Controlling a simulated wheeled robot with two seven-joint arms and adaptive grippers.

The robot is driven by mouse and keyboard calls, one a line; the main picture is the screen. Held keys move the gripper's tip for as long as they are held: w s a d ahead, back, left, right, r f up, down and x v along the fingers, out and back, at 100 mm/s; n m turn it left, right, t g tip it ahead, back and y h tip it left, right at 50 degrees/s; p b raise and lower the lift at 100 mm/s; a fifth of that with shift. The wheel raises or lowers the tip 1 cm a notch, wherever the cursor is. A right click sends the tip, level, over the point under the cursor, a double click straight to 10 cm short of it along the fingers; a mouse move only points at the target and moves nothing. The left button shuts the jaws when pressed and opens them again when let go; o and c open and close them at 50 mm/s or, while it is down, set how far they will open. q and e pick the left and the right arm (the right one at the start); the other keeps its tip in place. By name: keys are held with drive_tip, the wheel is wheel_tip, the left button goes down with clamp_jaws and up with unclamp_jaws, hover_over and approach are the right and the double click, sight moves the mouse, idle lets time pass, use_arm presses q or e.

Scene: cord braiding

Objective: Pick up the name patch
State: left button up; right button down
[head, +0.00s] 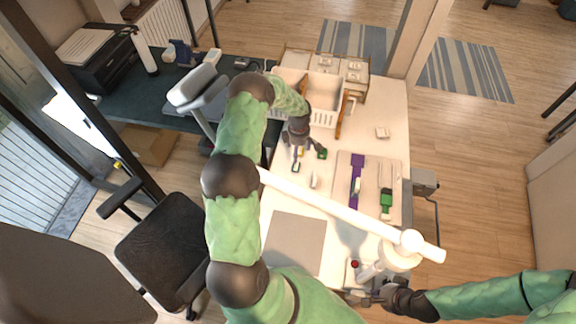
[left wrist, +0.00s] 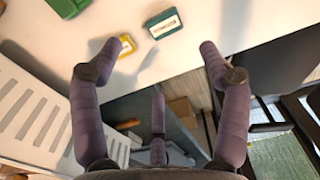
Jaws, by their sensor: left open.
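A small teal patch with a white lettered label (left wrist: 163,23) lies flat on the white table; its lettering is too blurred to read. Beside it lies a yellow patch (left wrist: 126,45), partly hidden by one fingertip. I cannot tell for sure which is the name patch. My left gripper (left wrist: 161,50) is open and empty, its fingers spread over the table edge beside the patches. In the head view, my left gripper (head: 299,146) is above the far left part of the table. My right gripper (head: 366,297) is at the near table edge; its fingers are too small to read.
A green block (head: 322,153) lies right of the left gripper. A white bin (head: 322,117) stands behind it. A white lamp arm (head: 325,202) crosses above the table. A board (head: 342,190) holds purple and green pieces. A grey mat (head: 296,243) lies nearer.

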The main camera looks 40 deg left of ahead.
use_arm(q)
hover_over(296, 166)
drive_tip(key=f, duration=0.4)
drive_tip(key=shift+w+d+f, duration=0.25)
drive_tip(key=shift+w+f, duration=0.05)
drive_tip(key=shift+s+a+f, duration=0.1)
drive_tip(key=shift+a+f, duration=0.05)
drive_tip(key=shift+f, duration=0.3)
drive_tip(key=shift+s+f+p, duration=0.2)
drive_tip(key=shift+f+p, duration=0.2)
drive_tip(key=shift+f, duration=2)
drive_tip(key=c, duration=1)
